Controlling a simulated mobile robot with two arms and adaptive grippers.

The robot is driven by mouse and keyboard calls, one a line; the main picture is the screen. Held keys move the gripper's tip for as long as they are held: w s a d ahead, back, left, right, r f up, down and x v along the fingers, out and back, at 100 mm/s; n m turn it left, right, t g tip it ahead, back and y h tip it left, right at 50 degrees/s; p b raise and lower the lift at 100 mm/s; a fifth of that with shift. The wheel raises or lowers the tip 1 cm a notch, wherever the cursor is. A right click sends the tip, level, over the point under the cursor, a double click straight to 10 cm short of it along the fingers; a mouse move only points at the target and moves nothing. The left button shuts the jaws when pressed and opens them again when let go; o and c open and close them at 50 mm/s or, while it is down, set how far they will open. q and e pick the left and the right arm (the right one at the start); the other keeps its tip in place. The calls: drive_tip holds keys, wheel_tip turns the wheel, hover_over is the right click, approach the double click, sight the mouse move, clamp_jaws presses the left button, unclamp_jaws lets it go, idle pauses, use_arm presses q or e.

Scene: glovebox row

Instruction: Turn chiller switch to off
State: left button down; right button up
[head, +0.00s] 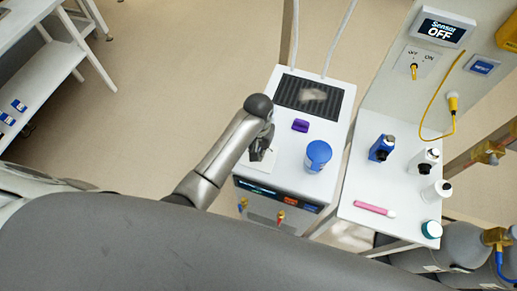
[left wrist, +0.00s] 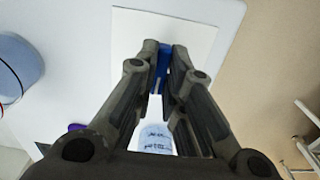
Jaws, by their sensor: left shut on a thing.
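A white box-shaped unit (head: 336,131) with a dark vent (head: 313,97) on top and a lit front panel (head: 275,197) stands in the middle of the head view. It may be the chiller; I cannot make out a switch labelled for it. My left gripper (head: 262,153) points down over a white pad (head: 256,165) on its top. In the left wrist view, my left gripper (left wrist: 165,48) is shut on a blue and white thing (left wrist: 156,132) with dark writing, too small to read. The pad (left wrist: 130,45) shows beyond the fingertips. My right gripper is out of view.
At right, a table holds several bottles and a pink marker (head: 374,208). A panel behind has an OFF/ON switch (head: 414,71) and a display reading "Sensor OFF" (head: 441,28). Floor is open at left.

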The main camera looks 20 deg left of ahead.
use_arm(q)
drive_tip(key=shift+n, duration=0.3)
drive_tip(key=n, duration=0.2)
drive_tip(key=shift+n, duration=1.7)
drive_tip(key=c, duration=1.5)
unclamp_jaws()
